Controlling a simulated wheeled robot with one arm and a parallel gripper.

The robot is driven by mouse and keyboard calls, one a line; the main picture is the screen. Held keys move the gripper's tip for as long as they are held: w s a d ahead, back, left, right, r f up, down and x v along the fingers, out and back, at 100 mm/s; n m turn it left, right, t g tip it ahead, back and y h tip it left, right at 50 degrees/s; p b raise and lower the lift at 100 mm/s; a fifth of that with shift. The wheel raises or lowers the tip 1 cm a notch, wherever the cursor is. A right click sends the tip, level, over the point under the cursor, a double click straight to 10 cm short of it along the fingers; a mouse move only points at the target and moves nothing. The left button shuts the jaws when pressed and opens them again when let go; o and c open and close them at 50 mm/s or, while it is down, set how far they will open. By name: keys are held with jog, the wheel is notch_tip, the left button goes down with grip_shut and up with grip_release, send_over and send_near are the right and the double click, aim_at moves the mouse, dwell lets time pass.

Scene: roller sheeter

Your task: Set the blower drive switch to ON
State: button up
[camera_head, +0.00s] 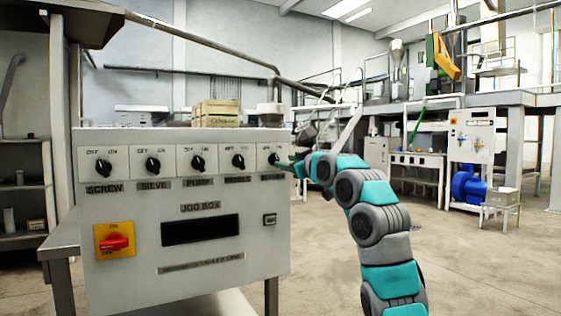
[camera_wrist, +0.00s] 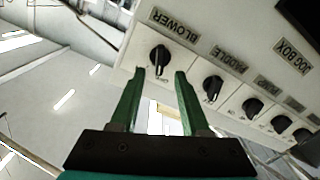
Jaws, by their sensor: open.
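In the head view my gripper (camera_head: 287,163) is at the panel's right edge, beside the knob.
The paddle knob (camera_wrist: 213,88) is close to one finger, with more knobs further along. The panel also carries a red switch on a yellow plate (camera_head: 115,240) and a dark jog box window (camera_head: 200,230). Open floor (camera_head: 480,260) lies to the right.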

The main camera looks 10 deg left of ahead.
jog(key=shift+p+x, duration=0.65)
jog(key=shift+x, duration=1.75)
jog(key=shift+c, duration=0.3)
jog(key=shift+f, duration=0.1)
grip_shut()
